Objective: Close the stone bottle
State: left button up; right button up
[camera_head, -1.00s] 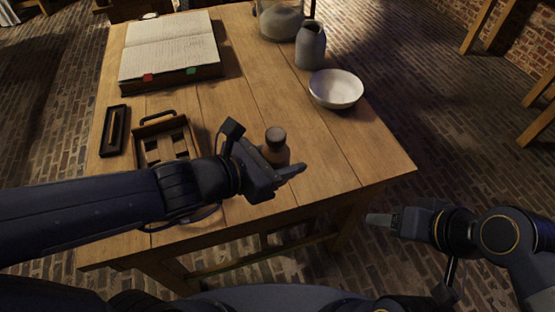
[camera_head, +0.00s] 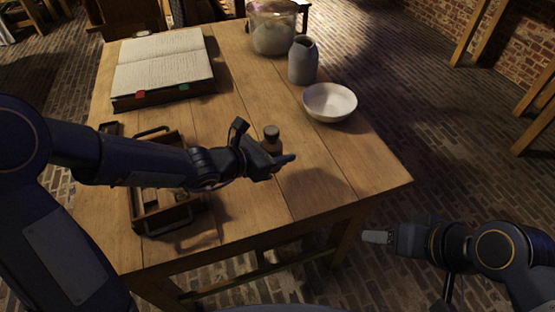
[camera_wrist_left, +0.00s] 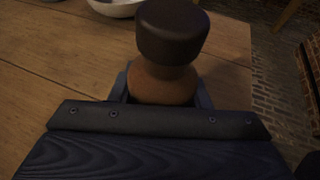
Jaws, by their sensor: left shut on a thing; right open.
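A grey stone bottle (camera_head: 303,62) stands upright with an open mouth on the far right part of the table, behind the white bowl. My left gripper (camera_head: 276,160) is shut on a small brown piece with a dark, round top (camera_head: 272,140). In the left wrist view, the dark top (camera_wrist_left: 172,32) sits upright above the rounded brown part (camera_wrist_left: 163,84) between the fingers. The piece's lower end is hidden, and I cannot tell if it is a stopper or a small bottle. My right gripper (camera_head: 380,237) is open and empty, off the table's right front edge.
A white bowl (camera_head: 330,103) stands in front of the stone bottle. A large glass jar (camera_head: 272,30) is behind it. An open book (camera_head: 163,68) lies at the far left. A wooden tray with handles (camera_head: 150,220) lies under my left arm. The table's right front (camera_head: 350,175) is clear.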

pick_arm(q)
jog(key=shift+w+f+b, duration=0.15)
jog(key=shift+f+b, duration=0.1)
jog(key=shift+f, duration=0.65)
jog(key=shift+w+f+b, duration=0.1)
jog(key=shift+f+b, duration=0.15)
jog(key=shift+f, duration=0.65)
jog(key=shift+f, duration=0.1)
jog(key=shift+f+b, duration=0.1)
jog(key=shift+b, duration=0.2)
jog(key=o, duration=1.4)
